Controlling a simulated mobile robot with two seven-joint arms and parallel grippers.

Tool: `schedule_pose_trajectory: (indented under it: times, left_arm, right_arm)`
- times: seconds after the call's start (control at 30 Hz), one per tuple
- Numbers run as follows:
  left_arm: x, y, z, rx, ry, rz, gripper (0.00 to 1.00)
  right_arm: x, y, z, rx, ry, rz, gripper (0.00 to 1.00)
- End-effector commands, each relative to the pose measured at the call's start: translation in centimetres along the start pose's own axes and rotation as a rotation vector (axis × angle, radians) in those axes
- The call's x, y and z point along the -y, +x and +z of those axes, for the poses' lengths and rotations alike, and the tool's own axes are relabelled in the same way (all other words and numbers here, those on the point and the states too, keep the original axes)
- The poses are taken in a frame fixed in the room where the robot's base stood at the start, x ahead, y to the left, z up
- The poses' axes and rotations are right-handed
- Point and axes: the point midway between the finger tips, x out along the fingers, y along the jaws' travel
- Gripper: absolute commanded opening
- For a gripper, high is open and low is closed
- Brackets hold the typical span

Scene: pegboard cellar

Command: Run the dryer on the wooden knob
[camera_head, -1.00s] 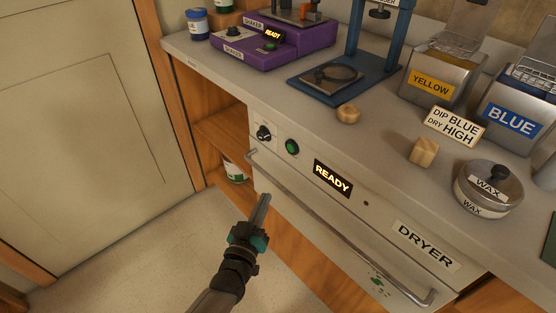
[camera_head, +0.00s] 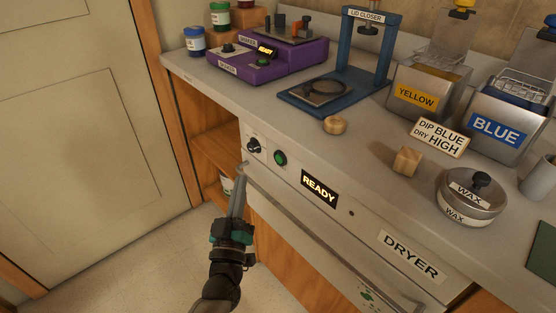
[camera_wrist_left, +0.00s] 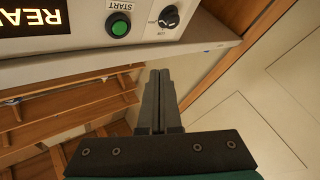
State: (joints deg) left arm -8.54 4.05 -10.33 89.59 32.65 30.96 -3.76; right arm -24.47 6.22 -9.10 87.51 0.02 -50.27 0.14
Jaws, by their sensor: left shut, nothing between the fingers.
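The round wooden knob (camera_head: 335,125) lies on the countertop above the dryer. The dryer (camera_head: 390,265) is built in below the counter. Its panel has a dial (camera_head: 254,146), a green button (camera_head: 280,158) and a lit READY display (camera_head: 319,189). The wrist view shows the green button (camera_wrist_left: 118,26) marked START, beside the dial (camera_wrist_left: 168,18). My left gripper (camera_head: 242,168) is shut and empty, its tips just below the dial near the left end of the dryer's handle. In the wrist view its fingers (camera_wrist_left: 158,76) lie together. My right gripper is not in view.
A sign (camera_head: 440,138) reads DIP BLUE DRY HIGH. A wooden cube (camera_head: 407,161), a wax tin (camera_head: 470,198), YELLOW (camera_head: 418,95) and BLUE (camera_head: 498,130) tanks, a purple shaker (camera_head: 240,65) and a blue lid closer (camera_head: 345,90) stand on the counter. Open floor lies left.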

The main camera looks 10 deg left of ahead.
Motion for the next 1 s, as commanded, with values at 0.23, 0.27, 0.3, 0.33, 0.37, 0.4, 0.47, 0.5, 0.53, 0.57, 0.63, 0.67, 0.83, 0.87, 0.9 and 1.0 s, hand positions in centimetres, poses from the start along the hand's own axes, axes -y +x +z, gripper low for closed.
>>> schedule_pose_trajectory:
  times: [0.23, 0.27, 0.3, 0.33, 0.37, 0.4, 0.47, 0.5, 0.53, 0.57, 0.63, 0.67, 0.83, 0.87, 0.9, 1.0]
  left_arm:
    - [-1.5, 2.1, 1.8, -0.001, -0.004, 0.000, 0.00]
    - [-1.7, 2.4, 2.0, -0.001, -0.004, 0.000, 0.00]
    - [-1.9, 2.7, 2.2, -0.001, -0.003, 0.000, 0.00]
    - [-2.1, 3.0, 2.4, -0.001, -0.003, 0.000, 0.00]
    - [-2.3, 3.2, 2.6, -0.001, -0.004, 0.000, 0.00]
    - [-2.6, 3.5, 2.8, 0.000, -0.004, 0.001, 0.00]
    - [-2.9, 4.0, 3.1, 0.001, -0.002, 0.000, 0.00]
    - [-3.1, 4.3, 3.3, 0.001, -0.002, 0.000, 0.00]
    - [-3.3, 4.5, 3.4, 0.000, -0.002, 0.000, 0.00]
    - [-3.4, 4.7, 3.5, 0.000, -0.001, 0.000, 0.00]
    - [-3.6, 5.0, 3.8, 0.002, -0.001, 0.000, 0.00]
    - [-3.7, 5.1, 3.9, 0.002, -0.001, 0.000, 0.00]
    - [-4.0, 5.4, 4.0, 0.001, -0.001, 0.001, 0.00]
    - [-4.0, 5.4, 4.0, 0.001, -0.001, 0.001, 0.00]
    - [-4.0, 5.4, 4.0, 0.001, -0.001, 0.001, 0.00]
    - [-4.0, 5.4, 4.0, 0.002, -0.001, 0.001, 0.00]
  right_arm:
    - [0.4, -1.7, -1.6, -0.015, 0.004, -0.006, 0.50]
    - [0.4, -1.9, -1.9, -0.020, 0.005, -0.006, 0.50]
    - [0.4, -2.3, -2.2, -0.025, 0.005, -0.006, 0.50]
    - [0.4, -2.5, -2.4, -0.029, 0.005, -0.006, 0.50]
    - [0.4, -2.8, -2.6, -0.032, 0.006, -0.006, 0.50]
    - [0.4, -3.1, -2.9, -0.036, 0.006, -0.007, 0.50]
    - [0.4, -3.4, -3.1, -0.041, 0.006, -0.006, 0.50]
    - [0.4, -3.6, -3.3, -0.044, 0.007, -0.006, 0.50]
    - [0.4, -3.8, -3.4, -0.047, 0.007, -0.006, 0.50]
    - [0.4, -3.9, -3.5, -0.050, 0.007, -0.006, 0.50]
    - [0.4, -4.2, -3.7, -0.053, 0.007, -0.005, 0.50]
    - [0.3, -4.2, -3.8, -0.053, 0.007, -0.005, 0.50]
    - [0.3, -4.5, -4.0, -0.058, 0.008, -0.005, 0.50]
    - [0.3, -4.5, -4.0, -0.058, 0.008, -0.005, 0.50]
    - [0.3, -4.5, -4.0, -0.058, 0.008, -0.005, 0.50]
    - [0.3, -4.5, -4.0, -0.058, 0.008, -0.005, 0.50]
